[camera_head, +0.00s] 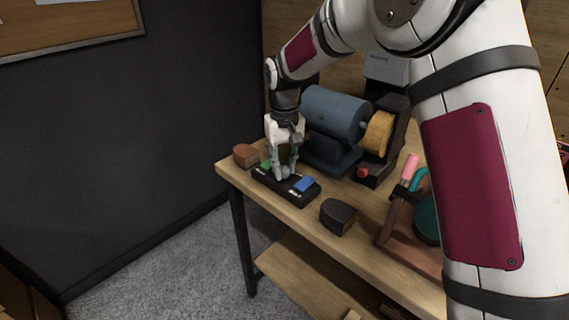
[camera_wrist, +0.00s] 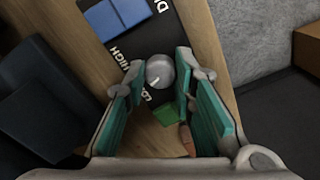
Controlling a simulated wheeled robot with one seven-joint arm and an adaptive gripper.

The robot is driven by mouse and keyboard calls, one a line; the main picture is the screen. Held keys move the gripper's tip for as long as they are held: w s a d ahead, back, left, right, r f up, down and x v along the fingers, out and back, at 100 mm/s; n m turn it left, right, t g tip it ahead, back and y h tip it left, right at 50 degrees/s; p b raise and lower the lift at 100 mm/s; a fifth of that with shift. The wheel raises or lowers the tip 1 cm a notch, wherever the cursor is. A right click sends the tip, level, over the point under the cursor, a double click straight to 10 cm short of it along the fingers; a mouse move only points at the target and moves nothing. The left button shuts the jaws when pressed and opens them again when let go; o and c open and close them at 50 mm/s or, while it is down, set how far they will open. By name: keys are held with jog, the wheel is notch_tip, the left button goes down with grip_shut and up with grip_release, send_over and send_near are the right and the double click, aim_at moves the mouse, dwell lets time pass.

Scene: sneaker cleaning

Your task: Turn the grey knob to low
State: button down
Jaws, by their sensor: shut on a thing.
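The grey knob (camera_wrist: 161,72) sits on a black control panel (camera_wrist: 173,22) between the HIGH and LO... lettering in the wrist view. A short pale mark on the knob points down and a little left, towards the partly hidden LO... lettering. My gripper (camera_wrist: 159,66) has its two fingertips on opposite sides of the knob, shut on it. In the head view my gripper (camera_head: 284,174) points down over the panel (camera_head: 296,199) and mostly hides the knob.
A blue block (camera_head: 304,184) and a green one (camera_head: 266,164) are on the panel. A blue motor (camera_head: 335,112) with a yellow wheel (camera_head: 379,132) stands behind. A brown block (camera_head: 246,155) and a dark block (camera_head: 338,216) flank the panel. A tool rack (camera_head: 392,225) is at right.

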aim_at(284, 168)
jog(key=shift+n, duration=1.6)
jog(key=c, duration=1.3)
grip_release()
notch_tip(284, 168, up, 12)
